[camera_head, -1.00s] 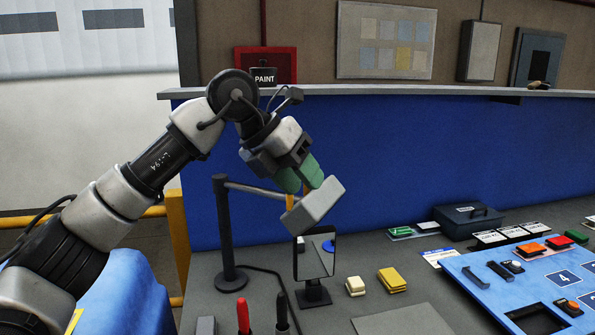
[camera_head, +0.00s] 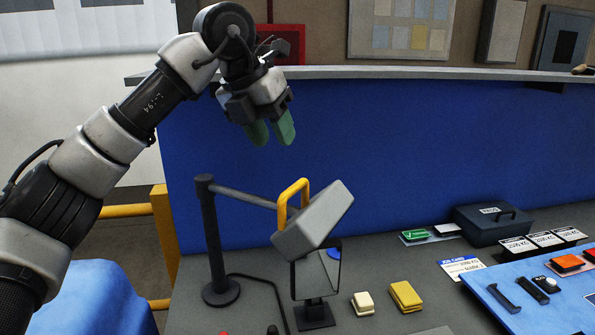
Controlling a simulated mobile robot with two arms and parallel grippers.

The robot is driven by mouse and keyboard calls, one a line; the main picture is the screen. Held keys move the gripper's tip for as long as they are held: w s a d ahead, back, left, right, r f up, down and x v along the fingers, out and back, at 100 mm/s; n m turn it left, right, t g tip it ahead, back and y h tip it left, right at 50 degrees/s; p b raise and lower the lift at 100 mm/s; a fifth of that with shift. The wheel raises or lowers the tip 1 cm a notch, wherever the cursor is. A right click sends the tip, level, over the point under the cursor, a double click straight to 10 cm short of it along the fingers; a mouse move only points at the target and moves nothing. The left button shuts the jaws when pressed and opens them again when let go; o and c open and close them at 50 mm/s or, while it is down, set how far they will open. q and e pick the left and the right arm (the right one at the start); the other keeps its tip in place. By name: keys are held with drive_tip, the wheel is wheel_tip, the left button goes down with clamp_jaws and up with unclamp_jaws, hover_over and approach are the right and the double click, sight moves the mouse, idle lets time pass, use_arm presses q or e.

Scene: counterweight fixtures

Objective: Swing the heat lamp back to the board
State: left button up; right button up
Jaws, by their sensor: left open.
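The heat lamp has a black post on a round foot, a grey swing arm, and a grey box-shaped head (camera_head: 318,220) with a yellow loop handle (camera_head: 291,203). The head hangs tilted at the arm's right end, over the small dark-framed panel on a stand. The blue board (camera_head: 530,312) lies at the lower right, apart from the lamp head, and is cut off by the picture edge. My left gripper (camera_head: 271,132), with green fingertips, is open and empty. It is above and slightly left of the yellow handle, clear of it. My right gripper is not seen.
The dark-framed panel (camera_head: 316,278) stands just under the lamp head. A cream block (camera_head: 363,303) and a yellow block (camera_head: 405,296) lie to its right. A dark case (camera_head: 493,224) and several cards are farther right. A blue wall with a ledge stands behind.

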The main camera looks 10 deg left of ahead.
use_arm(q)
drive_tip(key=p, duration=0.2)
hover_over(296, 183)
drive_tip(key=s+a, duration=0.2)
drive_tip(key=f, duration=0.5)
drive_tip(key=shift+s+d, duration=0.15)
drive_tip(key=shift+d, duration=0.05)
drive_tip(key=x, duration=0.3)
drive_tip(key=shift+w+f+p, duration=0.3)
drive_tip(key=shift+w+p, duration=0.05)
drive_tip(key=shift+w, duration=0.1)
drive_tip(key=shift+d+f, duration=0.1)
drive_tip(key=shift+f, duration=0.2)
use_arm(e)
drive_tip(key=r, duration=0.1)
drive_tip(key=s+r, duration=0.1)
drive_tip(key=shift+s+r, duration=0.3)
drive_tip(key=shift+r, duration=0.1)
use_arm(q)
drive_tip(key=shift+c, duration=0.3)
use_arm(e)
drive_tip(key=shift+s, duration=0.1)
use_arm(q)
clamp_jaws()
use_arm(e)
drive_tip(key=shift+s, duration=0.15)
